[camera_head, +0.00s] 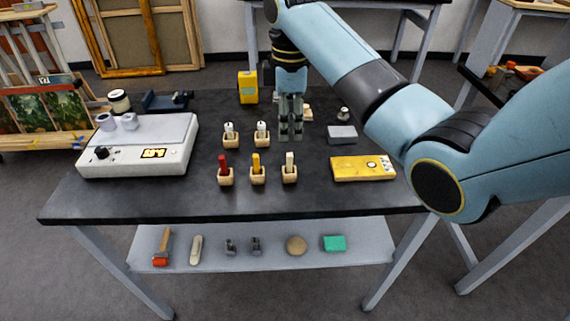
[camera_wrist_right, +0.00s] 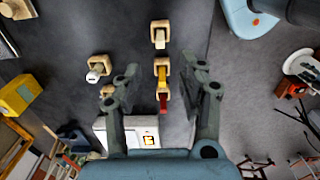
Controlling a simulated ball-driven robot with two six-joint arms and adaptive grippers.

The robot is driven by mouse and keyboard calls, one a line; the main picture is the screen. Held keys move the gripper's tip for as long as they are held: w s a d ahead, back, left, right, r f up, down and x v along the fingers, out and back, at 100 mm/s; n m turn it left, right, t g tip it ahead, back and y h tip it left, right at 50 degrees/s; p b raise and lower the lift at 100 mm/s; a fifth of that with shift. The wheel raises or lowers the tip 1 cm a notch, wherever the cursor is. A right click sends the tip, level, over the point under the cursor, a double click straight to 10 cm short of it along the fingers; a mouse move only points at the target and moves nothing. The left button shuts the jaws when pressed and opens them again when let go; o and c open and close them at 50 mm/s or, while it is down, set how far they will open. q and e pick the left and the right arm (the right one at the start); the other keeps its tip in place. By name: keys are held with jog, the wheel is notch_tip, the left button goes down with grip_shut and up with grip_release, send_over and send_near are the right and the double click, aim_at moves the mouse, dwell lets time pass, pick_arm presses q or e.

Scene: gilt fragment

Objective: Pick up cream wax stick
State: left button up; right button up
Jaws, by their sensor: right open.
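The cream wax stick (camera_head: 289,160) stands upright in a small wooden holder (camera_head: 289,177) at the right end of the front row on the dark table. It also shows in the right wrist view (camera_wrist_right: 160,36), near the top centre. My right gripper (camera_head: 291,134) points down behind that row, just beyond the cream stick in the head view. Its two fingers (camera_wrist_right: 160,66) are spread apart with nothing held between them. My left gripper is in neither view.
A yellow stick (camera_head: 256,160) and a red stick (camera_head: 223,162) stand in holders left of the cream one. Two white-topped items (camera_head: 262,128) stand in holders behind. A yellow box (camera_head: 363,168) lies right, a white device (camera_head: 137,147) left. The table's front strip is clear.

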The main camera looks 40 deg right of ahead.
aim_at(290, 154)
notch_tip(290, 154, down, 11)
jog(key=shift+r+p, duration=0.2)
jog(key=shift+p, duration=0.1)
grip_shut()
dwell(0.3)
jog(key=shift+r, duration=0.1)
